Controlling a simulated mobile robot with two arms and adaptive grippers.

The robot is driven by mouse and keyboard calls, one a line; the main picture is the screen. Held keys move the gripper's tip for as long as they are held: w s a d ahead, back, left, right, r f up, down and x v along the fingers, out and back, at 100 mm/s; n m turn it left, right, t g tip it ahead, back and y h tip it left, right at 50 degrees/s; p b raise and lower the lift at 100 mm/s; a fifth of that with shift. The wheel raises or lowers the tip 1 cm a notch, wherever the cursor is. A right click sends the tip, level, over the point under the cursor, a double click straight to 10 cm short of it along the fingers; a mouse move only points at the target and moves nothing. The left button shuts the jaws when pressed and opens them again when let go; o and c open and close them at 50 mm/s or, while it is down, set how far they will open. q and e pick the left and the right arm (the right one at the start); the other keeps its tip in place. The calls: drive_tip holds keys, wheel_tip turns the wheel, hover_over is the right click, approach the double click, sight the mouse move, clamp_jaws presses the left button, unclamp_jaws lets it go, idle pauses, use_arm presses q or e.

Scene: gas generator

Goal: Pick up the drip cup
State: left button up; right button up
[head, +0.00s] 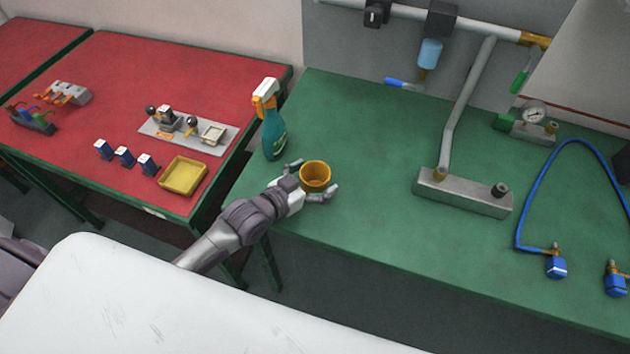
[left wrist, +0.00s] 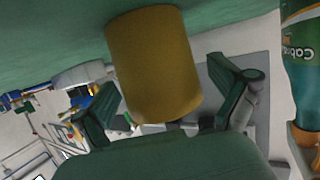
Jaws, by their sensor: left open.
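The drip cup (head: 315,178) is a yellow-brown open cup standing upright on the green table near its front left edge. My left gripper (head: 310,182) is open, with one finger on each side of the cup. In the left wrist view the cup (left wrist: 153,65) fills the upper middle, in front of the palm and between the two spread fingers of the gripper (left wrist: 172,105). The fingers look apart from the cup walls, though contact is hard to judge. My right gripper is not in view.
A teal spray bottle (head: 273,130) with an orange and white head stands close behind the left gripper. A grey metal block (head: 460,192) with a pipe stands to the right. The green table (head: 370,130) between them is clear. A red table (head: 150,75) holds a yellow tray (head: 183,176).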

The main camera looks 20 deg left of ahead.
use_arm(q)
drive_tip(key=c, duration=1.3)
drive_tip(key=shift+o, duration=0.2)
